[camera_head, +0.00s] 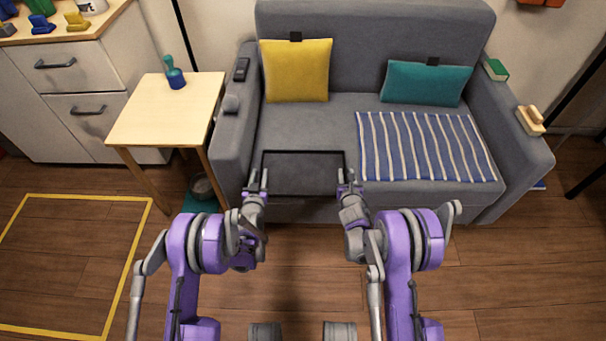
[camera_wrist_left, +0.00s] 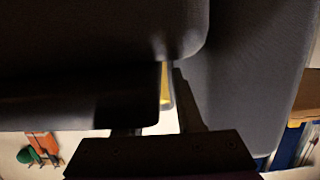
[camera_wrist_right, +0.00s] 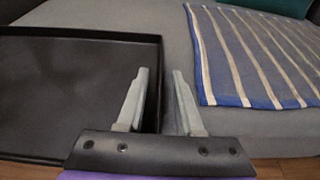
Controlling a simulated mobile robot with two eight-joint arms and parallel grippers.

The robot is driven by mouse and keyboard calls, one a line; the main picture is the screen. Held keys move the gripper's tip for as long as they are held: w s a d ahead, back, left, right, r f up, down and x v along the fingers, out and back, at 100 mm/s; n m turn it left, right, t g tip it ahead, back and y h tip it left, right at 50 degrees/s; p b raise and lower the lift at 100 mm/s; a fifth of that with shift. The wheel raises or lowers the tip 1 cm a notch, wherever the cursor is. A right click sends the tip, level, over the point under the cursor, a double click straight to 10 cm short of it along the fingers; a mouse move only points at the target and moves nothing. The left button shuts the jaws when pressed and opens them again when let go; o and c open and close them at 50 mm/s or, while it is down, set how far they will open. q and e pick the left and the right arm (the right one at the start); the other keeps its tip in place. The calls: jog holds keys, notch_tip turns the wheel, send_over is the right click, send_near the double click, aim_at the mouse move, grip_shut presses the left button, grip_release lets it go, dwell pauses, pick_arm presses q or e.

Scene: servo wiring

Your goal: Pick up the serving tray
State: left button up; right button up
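The serving tray (camera_head: 303,174) is dark with a raised black rim and lies flat on the left part of the sofa seat, near its front edge. It also shows in the right wrist view (camera_wrist_right: 75,95). My left gripper (camera_head: 257,178) is at the tray's left side, with its fingers apart; in the left wrist view a dark slab hides part of one finger. My right gripper (camera_head: 349,180) is at the tray's right side. In the right wrist view its fingers (camera_wrist_right: 160,85) are apart, with the tray's right rim between them.
The grey sofa (camera_head: 375,30) has a yellow cushion (camera_head: 296,70), a teal cushion (camera_head: 425,83) and a striped blanket (camera_head: 425,145) right of the tray. The sofa's left armrest (camera_head: 236,140) is close to my left gripper. A side table (camera_head: 150,115) stands left.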

pick_arm(q)
grip_shut()
pick_arm(e)
grip_shut()
dwell(0.9)
